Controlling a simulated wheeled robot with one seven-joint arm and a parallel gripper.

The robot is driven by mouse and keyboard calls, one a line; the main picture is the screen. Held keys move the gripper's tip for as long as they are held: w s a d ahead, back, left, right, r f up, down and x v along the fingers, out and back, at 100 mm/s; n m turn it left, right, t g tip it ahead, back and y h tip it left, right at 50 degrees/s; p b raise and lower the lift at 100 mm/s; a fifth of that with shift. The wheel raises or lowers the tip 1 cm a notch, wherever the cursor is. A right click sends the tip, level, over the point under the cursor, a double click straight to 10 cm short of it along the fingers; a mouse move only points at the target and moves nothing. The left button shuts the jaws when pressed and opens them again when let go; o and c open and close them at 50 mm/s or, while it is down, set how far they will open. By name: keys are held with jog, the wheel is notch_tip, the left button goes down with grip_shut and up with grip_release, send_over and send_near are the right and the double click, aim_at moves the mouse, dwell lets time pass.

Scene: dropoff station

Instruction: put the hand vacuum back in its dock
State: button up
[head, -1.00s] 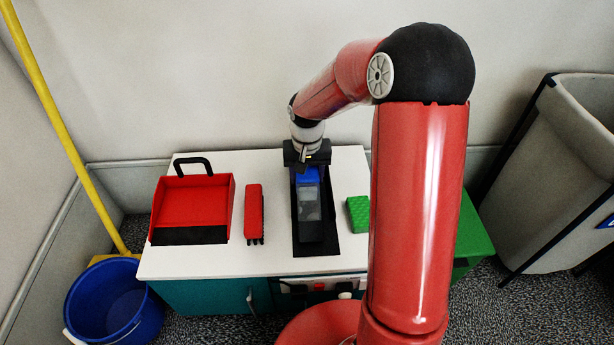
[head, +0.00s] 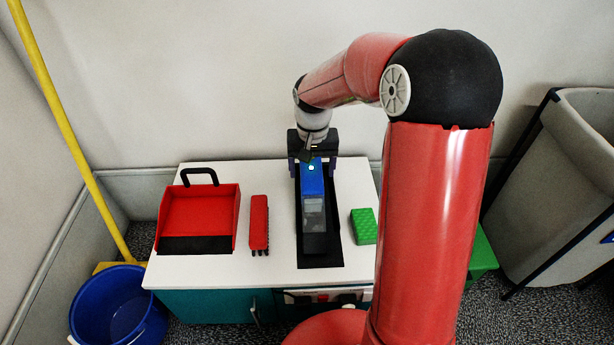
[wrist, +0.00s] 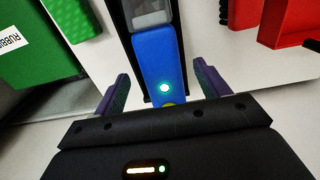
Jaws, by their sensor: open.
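The hand vacuum (head: 313,184), blue with a clear grey front part, lies along the black dock (head: 320,261) on the white counter. A small light glows green-white on its blue body, which also shows in the wrist view (wrist: 157,58). My gripper (head: 313,166) is open at the wall-side end of the vacuum. In the wrist view its two purple-grey fingers (wrist: 162,84) stand apart on either side of the blue body, with visible gaps and nothing held. The far tip of the vacuum is cut off in the wrist view.
A red dustpan (head: 198,211) and a red brush (head: 259,223) lie left of the dock on the counter (head: 273,273). A green sponge (head: 363,226) lies to its right. A blue bucket (head: 118,305) and yellow pole stand at left, a grey bin (head: 555,190) at right.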

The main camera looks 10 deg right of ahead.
notch_tip(320, 180, up, 5)
jog(key=shift+a+f, duration=0.1)
jog(key=shift+f, duration=0.1)
jog(key=s+r+n+t, duration=0.1)
jog(key=s+r, duration=0.4)
jog(key=s, duration=0.7)
jog(key=s+r+n+t, duration=0.1)
jog(key=s+r+t, duration=0.3)
jog(key=s, duration=0.8)
jog(key=shift+s+r+t, duration=0.2)
jog(key=shift+r+t, duration=0.1)
jog(key=shift+r, duration=0.2)
jog(key=shift+p, duration=0.3)
jog(key=shift+w+r+p, duration=0.2)
jog(key=shift+r+p, duration=1.25)
jog(key=shift+p, duration=0.05)
jog(key=shift+w+r+p, duration=0.2)
jog(key=shift+r+p, duration=1.25)
jog(key=shift+c, duration=0.2)
